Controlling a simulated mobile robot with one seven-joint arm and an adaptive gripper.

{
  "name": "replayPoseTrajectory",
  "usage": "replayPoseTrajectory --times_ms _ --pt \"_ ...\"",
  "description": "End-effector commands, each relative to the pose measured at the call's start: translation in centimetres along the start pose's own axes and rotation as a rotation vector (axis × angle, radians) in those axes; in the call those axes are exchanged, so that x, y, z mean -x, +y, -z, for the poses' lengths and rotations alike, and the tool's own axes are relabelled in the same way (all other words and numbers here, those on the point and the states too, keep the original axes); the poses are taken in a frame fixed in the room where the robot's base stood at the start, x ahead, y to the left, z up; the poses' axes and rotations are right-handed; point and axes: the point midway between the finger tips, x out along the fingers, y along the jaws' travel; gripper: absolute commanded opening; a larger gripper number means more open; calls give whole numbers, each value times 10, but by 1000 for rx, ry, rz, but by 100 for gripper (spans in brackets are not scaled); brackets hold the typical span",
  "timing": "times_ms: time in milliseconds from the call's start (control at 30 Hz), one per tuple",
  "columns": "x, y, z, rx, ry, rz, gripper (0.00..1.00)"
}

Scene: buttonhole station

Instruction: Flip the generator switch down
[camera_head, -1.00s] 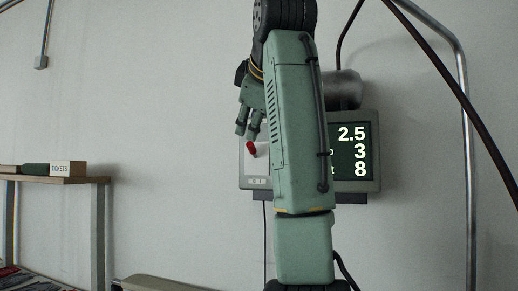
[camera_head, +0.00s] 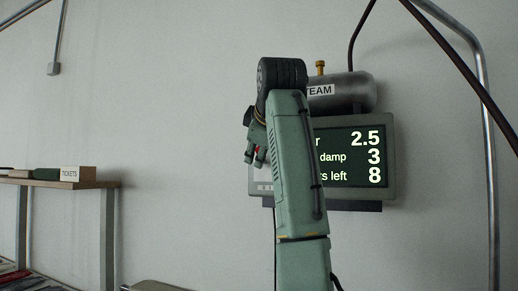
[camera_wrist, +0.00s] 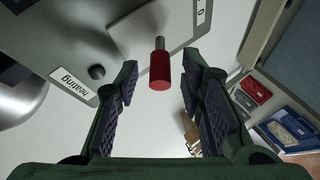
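The generator switch is a lever with a red grip (camera_wrist: 160,70) on a metal stem, standing out from a pale panel (camera_wrist: 130,22). In the wrist view my gripper (camera_wrist: 160,88) is open, with one dark padded finger on each side of the red grip. Gaps show between the grip and both fingers. In the head view my gripper (camera_head: 255,158) is in front of the left part of the wall unit (camera_head: 388,125), and only a bit of red shows there. My arm hides much of the unit.
A steam cylinder (camera_head: 352,92) sits atop the unit. In the wrist view, a black knob (camera_wrist: 97,72) and a "heating" label (camera_wrist: 72,86) are near the left finger. A shelf (camera_head: 100,184) with a tickets box (camera_head: 78,174) stands left. Pipes run at right.

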Motion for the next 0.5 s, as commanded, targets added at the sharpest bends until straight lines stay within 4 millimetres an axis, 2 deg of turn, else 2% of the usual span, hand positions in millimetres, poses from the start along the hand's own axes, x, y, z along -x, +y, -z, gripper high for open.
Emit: replayPoseTrajectory --times_ms 267,500 --pt "-2 0 0 0 0 0 36" --pt "-2 0 0 0 0 0 21"
